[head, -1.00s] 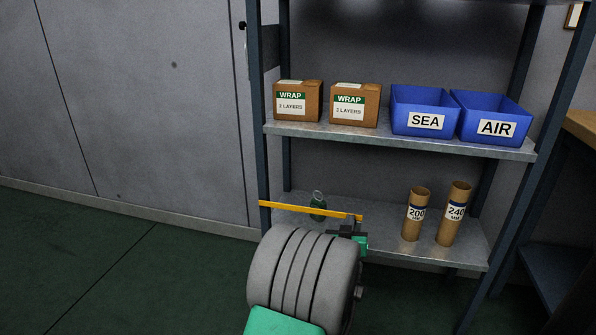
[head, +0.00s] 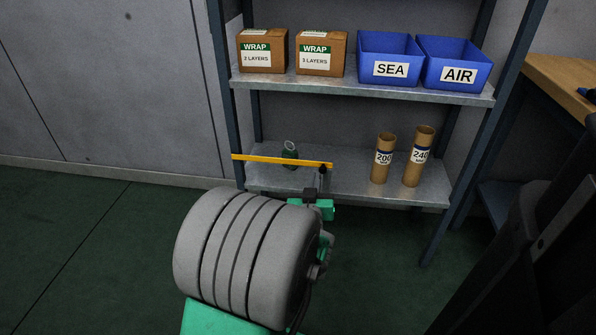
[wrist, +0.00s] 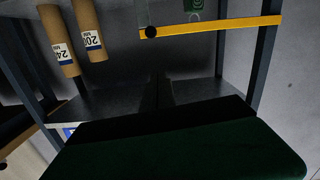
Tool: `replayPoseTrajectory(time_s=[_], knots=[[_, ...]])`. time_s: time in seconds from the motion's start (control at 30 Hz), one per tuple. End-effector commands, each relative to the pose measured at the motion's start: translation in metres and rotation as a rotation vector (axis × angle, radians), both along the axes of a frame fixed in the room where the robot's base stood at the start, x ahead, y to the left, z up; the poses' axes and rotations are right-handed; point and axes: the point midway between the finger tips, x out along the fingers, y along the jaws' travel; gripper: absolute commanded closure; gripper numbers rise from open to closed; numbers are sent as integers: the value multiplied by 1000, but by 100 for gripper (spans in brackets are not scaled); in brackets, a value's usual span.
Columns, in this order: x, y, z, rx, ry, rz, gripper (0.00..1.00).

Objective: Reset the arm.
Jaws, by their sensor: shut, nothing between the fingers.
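My gripper (head: 314,193) is shut and empty at the end of my arm, partly hidden behind the thick grey arm link. In the head view it overlaps the front of the lower shelf (head: 345,186), close to the right end of a yellow bar (head: 275,160). In the wrist view the dark shut fingers (wrist: 153,92) point towards the shelf, and the yellow bar (wrist: 220,26) with its black knob lies beyond them. I cannot tell whether the gripper touches the bar.
A green item (head: 290,152) stands behind the bar. Tubes marked 200 (head: 382,160) and 240 (head: 418,160) stand to the right. Two WRAP boxes (head: 262,52) and the SEA (head: 390,55) and AIR (head: 455,62) bins fill the upper shelf. A wooden-topped table (head: 560,85) is at right.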

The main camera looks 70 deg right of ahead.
Motion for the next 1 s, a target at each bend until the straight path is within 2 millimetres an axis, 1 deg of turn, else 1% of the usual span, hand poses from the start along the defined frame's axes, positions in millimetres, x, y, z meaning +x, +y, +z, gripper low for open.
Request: replayPoseTrajectory(time_s=[0.1,0.17,0.27,0.3,0.33,0.37,0.4,0.47,0.5,0.57,0.6,0.63,0.67,0.7,0.73,0.77,0.8,0.87,0.9,0.97,1.0], knots=[[4,0,4,4,1,9,100],[17,2,14,17,6,38,100],[67,16,45,84,26,156,100],[95,28,61,124,43,222,100],[117,39,73,158,58,275,100],[139,52,85,194,75,330,100],[166,72,100,244,103,401,100],[202,106,123,316,149,502,100],[222,131,138,364,184,567,100],[248,172,162,435,245,659,100],[261,202,179,480,289,718,100],[269,224,192,514,325,758,100],[274,248,205,547,363,799,100],[279,278,222,591,416,847,100],[280,301,237,620,457,883,100],[279,324,251,651,501,916,100],[275,354,270,689,562,955,100],[263,396,300,741,656,1007,100],[253,420,317,772,718,1036,100],[235,450,340,808,802,1065,100],[223,465,351,828,852,1077,100]])
